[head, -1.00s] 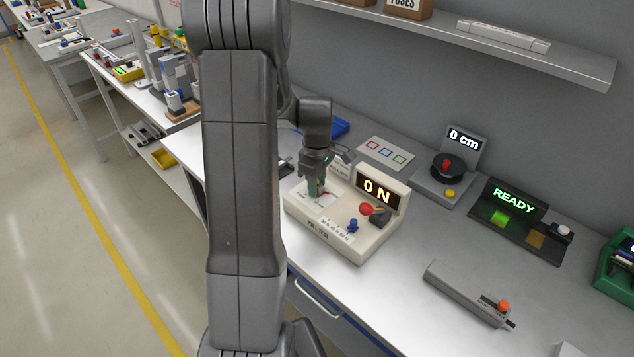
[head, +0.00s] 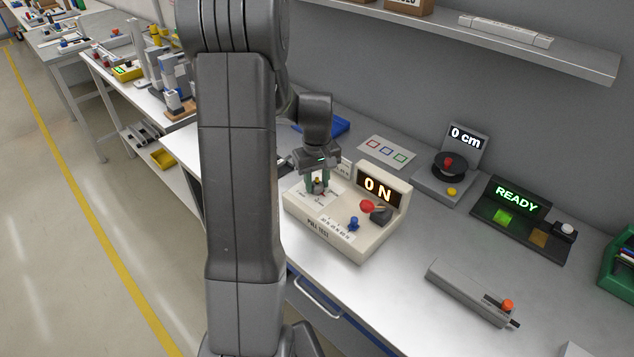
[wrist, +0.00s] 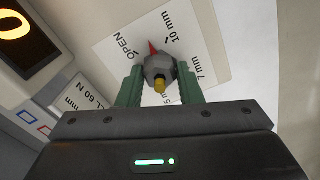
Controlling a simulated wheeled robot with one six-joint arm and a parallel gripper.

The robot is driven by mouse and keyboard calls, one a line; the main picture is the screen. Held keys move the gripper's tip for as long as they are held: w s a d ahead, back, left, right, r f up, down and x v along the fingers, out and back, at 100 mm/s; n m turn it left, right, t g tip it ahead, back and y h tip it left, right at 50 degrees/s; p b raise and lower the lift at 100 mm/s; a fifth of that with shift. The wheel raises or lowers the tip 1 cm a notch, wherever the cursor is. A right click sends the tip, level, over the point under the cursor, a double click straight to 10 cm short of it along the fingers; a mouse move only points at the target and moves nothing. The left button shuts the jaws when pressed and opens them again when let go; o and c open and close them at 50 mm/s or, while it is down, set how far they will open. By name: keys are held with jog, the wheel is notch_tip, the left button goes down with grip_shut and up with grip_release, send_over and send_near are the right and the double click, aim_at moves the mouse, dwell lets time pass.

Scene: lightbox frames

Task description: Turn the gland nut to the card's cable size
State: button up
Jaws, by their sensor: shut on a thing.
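The grey gland nut (wrist: 158,67) stands on a white dial plate (wrist: 112,50) marked OPEN, 10 mm, 7 mm and a partly hidden 5 mm. Its red pointer (wrist: 153,47) lies between the OPEN and 10 mm marks. A yellow tip (wrist: 159,85) sticks out of the nut. My gripper (head: 319,190) is shut on the nut, with one green finger on each side. A white card (wrist: 75,101) beside the plate shows "mm" and "LL 60 N"; its size figure is not legible. The card also shows behind my gripper in the head view (head: 345,168).
The cream pull tester (head: 318,228) carries a 0 N display (head: 380,189), a red knob (head: 367,206) and a blue knob (head: 353,223). To the right are a 0 cm unit (head: 432,187), a READY unit (head: 545,245) and a grey tool (head: 468,291).

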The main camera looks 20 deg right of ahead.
jog(key=m, duration=0.6)
jog(key=shift+b, duration=0.4)
jog(key=shift+m, duration=0.3)
jog(key=o, duration=1)
jog(key=shift+c, duration=0.2)
jog(key=shift+r, duration=0.15)
notch_tip(320, 180, up, 14)
jog(key=shift+f, duration=0.2)
notch_tip(320, 180, down, 14)
